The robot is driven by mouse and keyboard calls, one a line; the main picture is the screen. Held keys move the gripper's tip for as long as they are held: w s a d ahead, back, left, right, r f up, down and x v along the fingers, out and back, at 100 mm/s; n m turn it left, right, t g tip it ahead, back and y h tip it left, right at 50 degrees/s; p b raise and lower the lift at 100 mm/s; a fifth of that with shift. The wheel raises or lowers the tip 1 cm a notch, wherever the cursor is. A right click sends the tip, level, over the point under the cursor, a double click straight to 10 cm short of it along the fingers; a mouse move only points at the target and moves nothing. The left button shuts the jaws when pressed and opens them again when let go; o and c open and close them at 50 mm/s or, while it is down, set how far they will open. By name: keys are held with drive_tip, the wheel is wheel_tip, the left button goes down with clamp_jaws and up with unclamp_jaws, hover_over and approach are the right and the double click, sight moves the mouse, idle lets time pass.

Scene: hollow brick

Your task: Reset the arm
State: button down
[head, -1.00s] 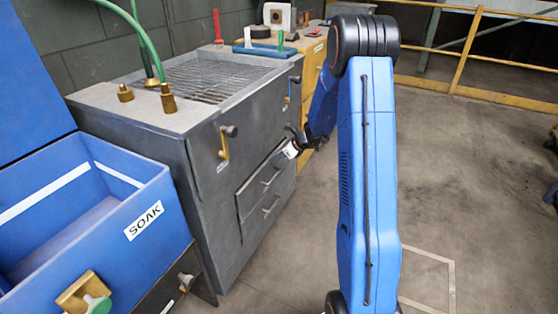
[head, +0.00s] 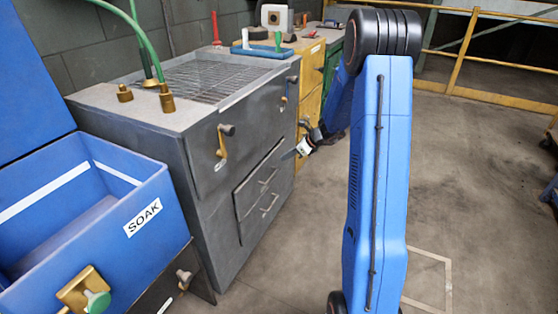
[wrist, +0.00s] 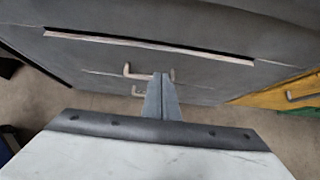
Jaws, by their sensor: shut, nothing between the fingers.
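My gripper (head: 292,154) is in front of the grey cabinet (head: 215,215), close to its drawer side in the head view. In the wrist view my gripper (wrist: 159,78) has its two fingers together and nothing between them. The cabinet's drawer fronts (head: 262,190) look closed, with bar handles. In the wrist view a handle (wrist: 140,72) shows just behind the fingertips; I cannot tell the gap between them. My blue arm stands upright at the right of the cabinet and bends over at the top.
A blue bin marked SOAK (head: 150,245) stands open at the left. A yellow cabinet (head: 310,75) stands behind. The concrete floor (head: 470,190) at the right is mostly clear.

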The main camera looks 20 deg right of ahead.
drive_tip(key=v, duration=0.5)
drive_tip(key=shift+s+d+r, duration=0.2)
drive_tip(key=shift+r, duration=0.05)
drive_tip(key=s+a+r+n+g, duration=0.3)
drive_tip(key=s+a+r+n, duration=1.1)
drive_tip(key=s+a, duration=0.35)
drive_tip(key=s+r+n+h, duration=0.1)
drive_tip(key=s+n+h, duration=0.1)
drive_tip(key=s+n, duration=0.5)
drive_tip(key=s+a+r+n+h, duration=0.1)
drive_tip(key=s+n+h, duration=0.2)
drive_tip(key=s, duration=1.5)
drive_tip(key=shift+s+a+r+n+t+h, duration=0.2)
drive_tip(key=shift+s+r+n+t+h, duration=0.15)
drive_tip(key=shift+n, duration=1.85)
